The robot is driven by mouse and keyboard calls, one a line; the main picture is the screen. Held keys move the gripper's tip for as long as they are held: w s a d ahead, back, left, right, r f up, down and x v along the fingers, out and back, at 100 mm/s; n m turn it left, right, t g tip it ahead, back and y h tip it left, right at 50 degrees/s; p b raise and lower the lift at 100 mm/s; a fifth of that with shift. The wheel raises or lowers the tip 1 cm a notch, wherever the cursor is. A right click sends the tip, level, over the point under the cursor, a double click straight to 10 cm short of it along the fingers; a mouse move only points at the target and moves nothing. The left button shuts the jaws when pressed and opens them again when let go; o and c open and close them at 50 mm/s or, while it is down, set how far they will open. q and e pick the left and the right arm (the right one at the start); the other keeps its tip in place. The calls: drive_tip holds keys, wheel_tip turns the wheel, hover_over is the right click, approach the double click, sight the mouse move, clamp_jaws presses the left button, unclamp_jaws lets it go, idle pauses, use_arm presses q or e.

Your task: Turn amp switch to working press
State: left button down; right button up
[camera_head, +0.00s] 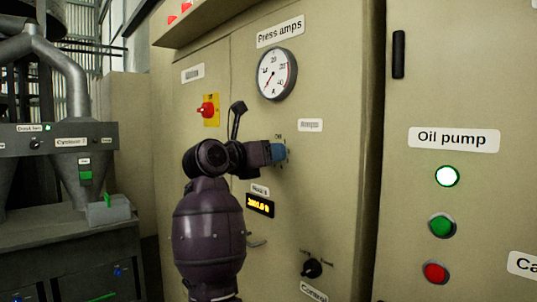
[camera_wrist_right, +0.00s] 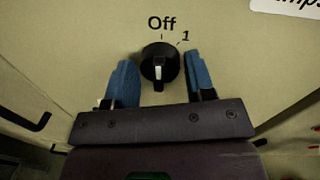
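The amp switch (camera_wrist_right: 160,65) is a round black knob with a white mark line. In the right wrist view it sits on the beige panel, with the labels "Off" above it and "1" to its upper right. My right gripper (camera_wrist_right: 159,82) is open, with one blue finger on each side of the knob and gaps between. In the head view my right gripper (camera_head: 278,152) is at the panel below the "Press amps" gauge (camera_head: 276,74) and hides the switch. The gauge needle points to the lower left. My left gripper is not in view.
An orange display (camera_head: 260,205) and another black knob (camera_head: 312,268) are lower on the panel. The "Oil pump" panel (camera_head: 452,140) at right has a lit lamp and green and red buttons.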

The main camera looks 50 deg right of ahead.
drive_tip(key=c, duration=0.5)
drive_tip(key=shift+c, duration=0.2)
